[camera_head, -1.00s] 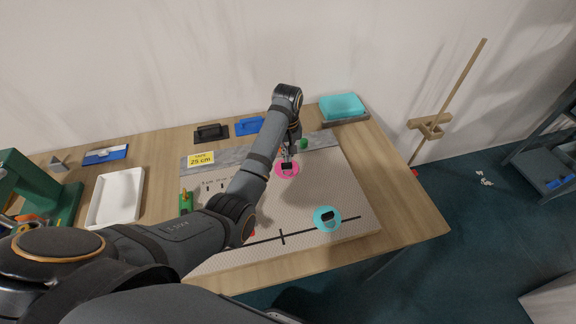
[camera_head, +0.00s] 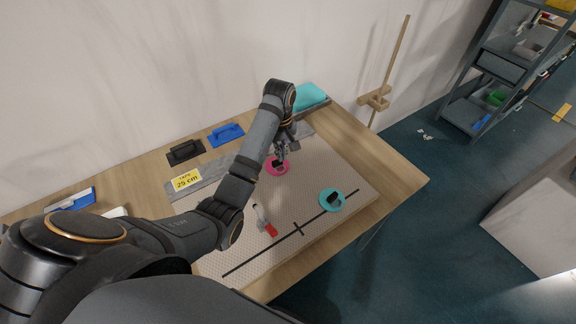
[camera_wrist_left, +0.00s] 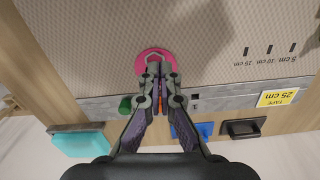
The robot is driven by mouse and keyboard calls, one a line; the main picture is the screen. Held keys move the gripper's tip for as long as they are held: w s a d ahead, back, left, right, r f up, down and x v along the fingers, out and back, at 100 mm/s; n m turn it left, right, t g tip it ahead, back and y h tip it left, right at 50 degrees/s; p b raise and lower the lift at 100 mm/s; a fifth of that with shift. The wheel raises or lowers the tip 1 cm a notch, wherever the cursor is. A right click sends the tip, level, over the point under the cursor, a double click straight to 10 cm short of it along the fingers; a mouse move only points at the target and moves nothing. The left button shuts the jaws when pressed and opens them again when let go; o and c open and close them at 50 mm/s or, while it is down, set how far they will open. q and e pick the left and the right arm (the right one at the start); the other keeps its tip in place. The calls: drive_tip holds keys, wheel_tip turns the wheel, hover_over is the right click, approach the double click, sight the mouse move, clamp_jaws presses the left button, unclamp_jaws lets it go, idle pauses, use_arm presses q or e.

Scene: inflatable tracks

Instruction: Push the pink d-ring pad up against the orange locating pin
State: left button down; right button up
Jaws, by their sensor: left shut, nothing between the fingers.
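The pink d-ring pad (camera_head: 277,168) is a round pink disc with a dark fitting, lying on the pale dimpled sheet. It also shows in the wrist view (camera_wrist_left: 141,66), partly covered by my fingers. My left gripper (camera_head: 281,158) is shut and empty, its fingertips (camera_wrist_left: 155,65) over the pad beside its fitting; I cannot tell if they touch. A small orange sliver, perhaps the orange locating pin (camera_wrist_left: 163,99), shows between my fingers in the wrist view. The pin cannot be made out in the head view. My right gripper is out of view.
A turquoise pad (camera_head: 332,200) lies near a black line on the sheet. A red-and-white tool (camera_head: 265,222) lies nearby. A green piece (camera_wrist_left: 125,104) is beside my fingers.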

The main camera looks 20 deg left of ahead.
sight(280, 170)
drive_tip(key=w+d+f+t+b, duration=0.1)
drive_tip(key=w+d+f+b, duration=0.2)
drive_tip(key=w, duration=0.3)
use_arm(q)
drive_tip(key=f, duration=0.1)
drive_tip(key=d+f+p, duration=0.1)
drive_tip(key=f, duration=0.1)
drive_tip(key=w+f+p, duration=0.1)
drive_tip(key=f, duration=0.1)
drive_tip(key=shift+d, duration=0.15)
drive_tip(key=f, duration=0.5)
drive_tip(key=shift+s+f+p, duration=0.1)
drive_tip(key=shift+s+p, duration=0.1)
drive_tip(key=shift+p, duration=0.2)
drive_tip(key=w+a, duration=0.2)
drive_tip(key=a, duration=0.1)
drive_tip(key=shift+w+p, duration=0.2)
drive_tip(key=shift+p, duration=0.2)
drive_tip(key=shift+w+a+f, duration=0.1)
drive_tip(key=shift+w+a, duration=0.05)
drive_tip(key=shift+a, duration=0.1)
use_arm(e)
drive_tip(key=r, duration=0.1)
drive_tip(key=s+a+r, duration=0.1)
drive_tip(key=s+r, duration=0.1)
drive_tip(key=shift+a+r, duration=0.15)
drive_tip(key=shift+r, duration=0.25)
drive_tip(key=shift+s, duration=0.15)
